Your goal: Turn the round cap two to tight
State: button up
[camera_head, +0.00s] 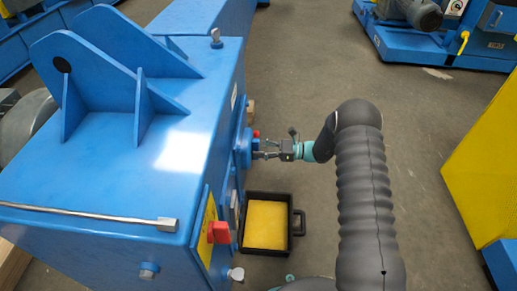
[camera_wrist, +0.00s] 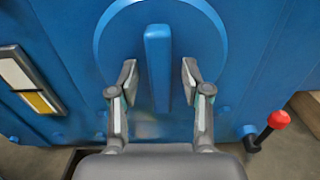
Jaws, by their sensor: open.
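The round cap is a blue disc (camera_wrist: 205,35) with a raised straight bar (camera_wrist: 157,50) across it, on the side of the blue machine housing. In the head view the cap (camera_head: 246,146) shows edge-on and is partly hidden. My gripper (camera_wrist: 159,82) is open, with one finger on each side of the bar and a visible gap on both sides. In the head view my gripper (camera_head: 264,149) points left at the cap, with its tips close to it. I cannot tell how deep the fingertips reach along the bar.
A red-knobbed lever (camera_wrist: 278,120) stands right of the cap in the wrist view. A black case with yellow lining (camera_head: 265,248) lies on the floor below. A red switch (camera_head: 218,232) sits on the housing's nearer side. Open floor (camera_head: 300,50) lies right of the housing.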

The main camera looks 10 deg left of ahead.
jog(key=w+d, duration=0.1)
jog(key=d, duration=1)
jog(key=shift+d, duration=0.35)
